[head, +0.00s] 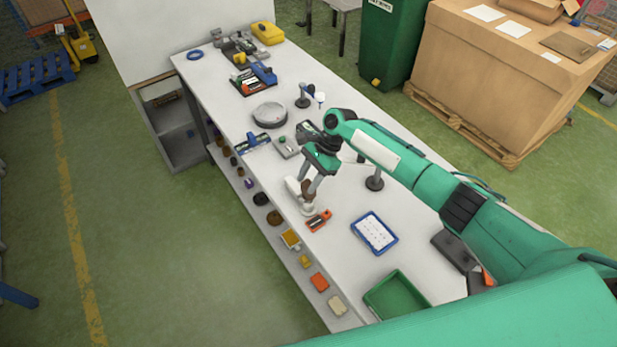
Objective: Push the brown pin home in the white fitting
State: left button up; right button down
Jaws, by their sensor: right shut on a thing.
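My right gripper (307,186) comes in from the right and points down near the front edge of the white workbench. Its fingers are shut on the brown pin (308,191), of which only a small part shows between them. The white fitting (307,209) is just below the fingertips on the bench, near the edge. The pin's lower end seems to be at the fitting, but the picture is too small to tell how deep it sits. My left gripper is not in view.
An orange tool (319,220) lies right beside the fitting. A blue-rimmed tray (375,233), a green bin (371,295) and a black-based stand (374,183) are to the right. A grey round turntable (270,115) is farther back. Several small parts line the lower shelf.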

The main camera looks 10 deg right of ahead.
jog(key=shift+f+b, duration=0.4)
jog(key=shift+f, duration=0.65)
jog(key=c, duration=0.8)
grip_release()
jog(key=shift+o, duration=0.2)
jog(key=shift+w+d+r, duration=0.1)
jog(key=shift+d+r, duration=0.1)
jog(key=shift+r, duration=0.1)
jog(key=b+v, duration=0.5)
jog(key=v, duration=0.8)
jog(key=shift+a, duration=0.1)
